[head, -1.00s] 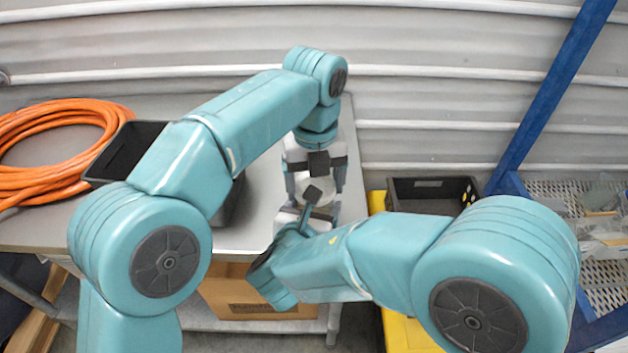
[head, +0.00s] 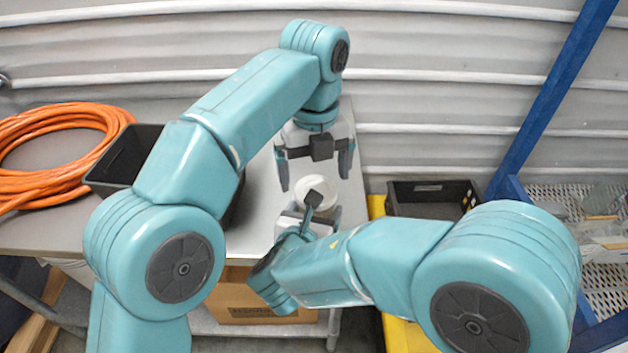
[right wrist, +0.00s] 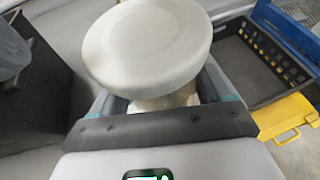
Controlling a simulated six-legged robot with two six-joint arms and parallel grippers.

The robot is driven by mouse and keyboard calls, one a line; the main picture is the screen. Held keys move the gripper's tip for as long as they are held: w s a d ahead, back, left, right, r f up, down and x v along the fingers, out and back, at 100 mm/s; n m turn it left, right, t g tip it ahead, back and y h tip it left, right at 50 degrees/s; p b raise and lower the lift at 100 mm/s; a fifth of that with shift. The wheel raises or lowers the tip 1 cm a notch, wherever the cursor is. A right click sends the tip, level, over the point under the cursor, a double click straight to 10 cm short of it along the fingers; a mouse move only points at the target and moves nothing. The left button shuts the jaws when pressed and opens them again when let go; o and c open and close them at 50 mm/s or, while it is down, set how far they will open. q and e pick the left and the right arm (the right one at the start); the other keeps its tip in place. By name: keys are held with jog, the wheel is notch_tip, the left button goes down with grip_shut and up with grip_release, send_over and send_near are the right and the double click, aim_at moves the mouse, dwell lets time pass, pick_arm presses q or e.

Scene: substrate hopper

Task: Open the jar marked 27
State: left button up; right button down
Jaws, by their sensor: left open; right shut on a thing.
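The jar's wide white lid (head: 320,188) shows near the table's right end, and in the right wrist view the lid (right wrist: 150,42) covers the top of the jar's pale body (right wrist: 168,102). I cannot tell how tightly the lid sits. No number is readable. My right gripper (head: 312,219) is shut around the jar body below the lid; its fingers also show in the right wrist view (right wrist: 165,105). My left gripper (head: 315,174) is open and empty, fingers pointing down, above and behind the lid and apart from it.
A black bin (head: 124,160) stands on the grey table (head: 262,200) left of the jar, partly behind my left arm. An orange coiled hose (head: 60,150) lies farther left. A black crate (head: 432,190) sits on something yellow at right. A blue post (head: 550,100) and mesh shelf (head: 570,190) stand beyond.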

aim_at(316, 189)
pick_arm(q)
jog(key=shift+r, duration=0.25)
jog(key=shift+s+a+m, duration=0.1)
jog(key=shift+s+m, duration=0.05)
jog(key=shift+m, duration=0.15)
jog(key=r+m, duration=0.2)
jog(key=r, duration=0.1)
jog(key=shift+a+r+m, duration=0.3)
jog(key=shift+a, duration=0.05)
jog(key=shift+d+r, duration=0.15)
jog(key=shift+d, duration=0.1)
jog(key=shift+w+d, duration=0.25)
jog(key=shift+d, duration=0.05)
jog(key=shift+f, duration=0.45)
jog(key=shift+s+f, duration=0.1)
jog(key=shift+f, duration=3.65)
